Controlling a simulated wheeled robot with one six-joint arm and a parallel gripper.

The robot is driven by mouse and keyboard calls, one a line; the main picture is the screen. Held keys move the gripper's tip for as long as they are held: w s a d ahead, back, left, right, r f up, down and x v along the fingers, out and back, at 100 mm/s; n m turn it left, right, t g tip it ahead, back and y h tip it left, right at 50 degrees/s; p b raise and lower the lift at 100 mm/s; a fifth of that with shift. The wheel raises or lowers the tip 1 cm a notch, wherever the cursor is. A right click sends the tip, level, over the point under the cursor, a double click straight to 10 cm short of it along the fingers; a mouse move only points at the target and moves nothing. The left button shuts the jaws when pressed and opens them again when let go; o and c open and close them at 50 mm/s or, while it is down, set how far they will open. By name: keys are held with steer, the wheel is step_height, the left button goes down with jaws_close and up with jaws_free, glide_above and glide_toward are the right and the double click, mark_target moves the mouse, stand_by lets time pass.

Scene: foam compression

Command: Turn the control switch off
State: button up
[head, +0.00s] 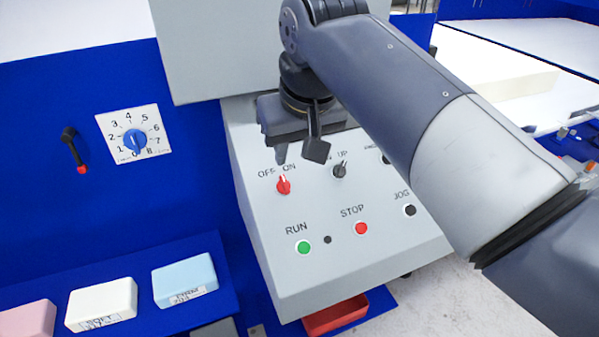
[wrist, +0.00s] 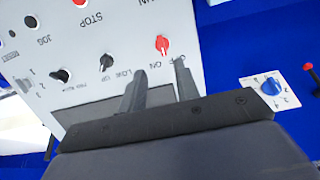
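The control switch is a red rotary knob (head: 283,185) on the sloped grey panel, below the OFF and ON labels. In the head view its pale pointer mark is up, nearer the ON label, but its exact setting is hard to tell. The knob also shows in the wrist view (wrist: 162,44), just beyond the fingertips. My gripper (head: 298,158) is above the knob and apart from it. In the wrist view its two dark fingers (wrist: 159,74) stand apart with an empty gap, roughly in line with the knob.
The panel (head: 270,265) also carries a green RUN button (head: 304,247), a red STOP button (head: 361,228), a black JOG button (head: 410,210) and a black knob (head: 339,170). A blue numbered dial (head: 135,141) is left. Foam blocks lie lower left, including a blue one (head: 185,280).

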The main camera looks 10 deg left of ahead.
mark_target(285, 182)
steer(key=x, duration=1)
steer(key=shift+w+a+f, duration=0.2)
steer(key=shift+w+a, duration=0.1)
steer(key=shift+a, duration=0.05)
steer(key=shift+c, duration=0.2)
steer(key=c, duration=0.6)
